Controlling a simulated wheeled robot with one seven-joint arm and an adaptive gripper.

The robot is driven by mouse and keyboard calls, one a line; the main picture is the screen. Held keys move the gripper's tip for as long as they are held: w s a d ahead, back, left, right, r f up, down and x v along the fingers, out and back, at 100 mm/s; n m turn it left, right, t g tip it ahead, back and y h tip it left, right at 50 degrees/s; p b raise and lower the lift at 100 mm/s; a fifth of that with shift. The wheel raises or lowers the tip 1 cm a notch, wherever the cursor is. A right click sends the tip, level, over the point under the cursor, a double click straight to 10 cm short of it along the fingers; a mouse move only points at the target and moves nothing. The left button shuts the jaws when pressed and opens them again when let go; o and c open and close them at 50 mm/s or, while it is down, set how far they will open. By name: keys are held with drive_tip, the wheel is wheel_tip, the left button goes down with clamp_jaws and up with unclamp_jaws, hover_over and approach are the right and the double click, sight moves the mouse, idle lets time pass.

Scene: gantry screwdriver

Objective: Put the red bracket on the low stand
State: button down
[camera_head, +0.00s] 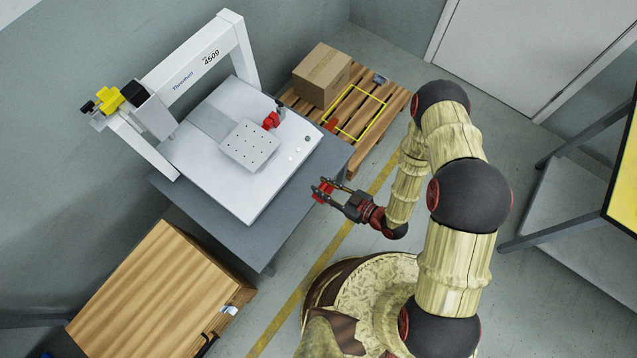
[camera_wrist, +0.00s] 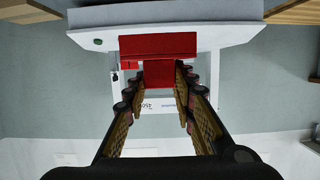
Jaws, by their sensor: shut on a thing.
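The red bracket (camera_head: 323,191) is held between the fingers of my gripper (camera_head: 320,190), in the air just off the front right edge of the grey table. In the wrist view the red bracket (camera_wrist: 160,46) has a wide upper part and a narrower part between the fingertips (camera_wrist: 162,85). My gripper is shut on it. A low wooden pallet (camera_head: 395,105), with a yellow outlined rectangle (camera_head: 355,112) on top, stands beyond the table to the upper right. It is the lowest platform in view; I cannot tell for sure that it is the low stand.
A white gantry machine (camera_head: 205,60) stands on the grey table (camera_head: 290,205), with a perforated plate (camera_head: 250,146) and a red part (camera_head: 271,120) on its bed. A cardboard box (camera_head: 322,74) takes the pallet's left part. A wooden cabinet (camera_head: 150,290) stands lower left.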

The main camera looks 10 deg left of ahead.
drive_tip(key=w+a+f+b, duration=0.1)
drive_tip(key=w+f+b, duration=0.1)
drive_tip(key=w+f, duration=0.1)
drive_tip(key=w+a+f+b, duration=0.1)
drive_tip(key=w+f+b, duration=0.1)
drive_tip(key=w, duration=0.3)
drive_tip(key=w+a+f+b, duration=0.2)
drive_tip(key=w+f, duration=0.2)
drive_tip(key=shift+w, duration=0.3)
drive_tip(key=f, duration=0.1)
drive_tip(key=f+b, duration=0.2)
drive_tip(key=f, duration=0.1)
drive_tip(key=shift+w+a, duration=0.1)
drive_tip(key=shift+w, duration=0.15)
drive_tip(key=shift+r, duration=0.15)
drive_tip(key=c, duration=1.5)
unclamp_jaws()
drive_tip(key=shift+c, duration=0.2)
drive_tip(key=shift+o, duration=0.3)
